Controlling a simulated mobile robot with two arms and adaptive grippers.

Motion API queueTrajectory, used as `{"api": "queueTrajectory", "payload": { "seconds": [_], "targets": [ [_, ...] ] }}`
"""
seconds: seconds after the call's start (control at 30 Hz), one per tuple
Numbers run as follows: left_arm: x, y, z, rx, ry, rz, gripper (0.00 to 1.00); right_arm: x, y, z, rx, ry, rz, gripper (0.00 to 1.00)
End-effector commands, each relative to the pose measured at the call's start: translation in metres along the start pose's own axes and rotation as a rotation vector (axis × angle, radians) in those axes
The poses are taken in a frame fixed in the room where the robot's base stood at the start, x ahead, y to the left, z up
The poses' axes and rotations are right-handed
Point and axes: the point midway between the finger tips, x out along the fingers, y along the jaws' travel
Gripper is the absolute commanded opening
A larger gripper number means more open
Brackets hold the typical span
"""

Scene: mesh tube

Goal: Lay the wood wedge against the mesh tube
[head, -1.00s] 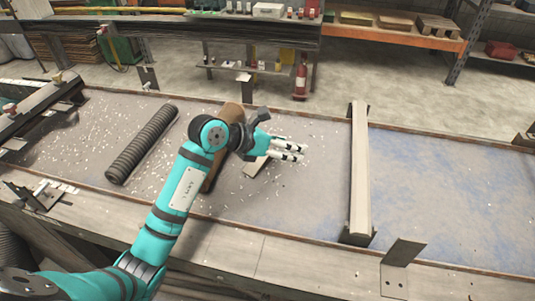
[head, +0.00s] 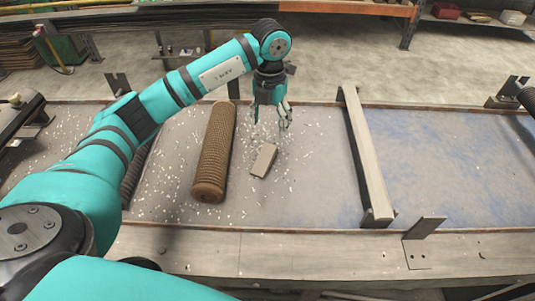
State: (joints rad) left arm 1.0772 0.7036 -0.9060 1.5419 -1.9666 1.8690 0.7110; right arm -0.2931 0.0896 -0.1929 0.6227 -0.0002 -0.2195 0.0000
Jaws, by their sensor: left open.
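The mesh tube (head: 214,152) is a brown cylinder with a fine mesh surface, lying lengthwise on the bench. The wood wedge (head: 263,160) is a small pale grey-brown block lying to the right of the tube, with a clear gap between them. My left gripper (head: 284,123) points down above and behind the wedge, slightly to its right. Its fingers are apart with nothing between them, and it does not touch the wedge. My right gripper is not in view.
A dark ribbed tube (head: 136,172) lies left of the mesh tube, partly hidden by my left arm. A long bar (head: 367,160) crosses the bench on the right. Pale chips are scattered around the tube and wedge. The bluish surface (head: 450,165) beyond the bar is clear.

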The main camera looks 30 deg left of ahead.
Motion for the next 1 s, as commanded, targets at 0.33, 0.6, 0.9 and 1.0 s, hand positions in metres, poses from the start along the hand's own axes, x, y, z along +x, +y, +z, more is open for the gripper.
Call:
{"api": "queueTrajectory", "payload": {
  "seconds": [0.33,0.6,0.9,1.0],
  "targets": [
    [0.058,0.0,0.0,0.0,0.0,-0.001,0.65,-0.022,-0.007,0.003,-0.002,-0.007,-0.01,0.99],
    [0.08,0.001,-0.003,0.0,0.003,0.0,0.65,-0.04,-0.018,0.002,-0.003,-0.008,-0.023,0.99],
    [0.115,0.002,-0.002,0.001,-0.002,0.0,0.65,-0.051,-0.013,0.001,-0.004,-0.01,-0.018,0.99],
    [0.117,0.002,-0.002,0.001,-0.002,0.0,0.65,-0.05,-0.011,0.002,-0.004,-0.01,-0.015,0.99]
  ]
}}
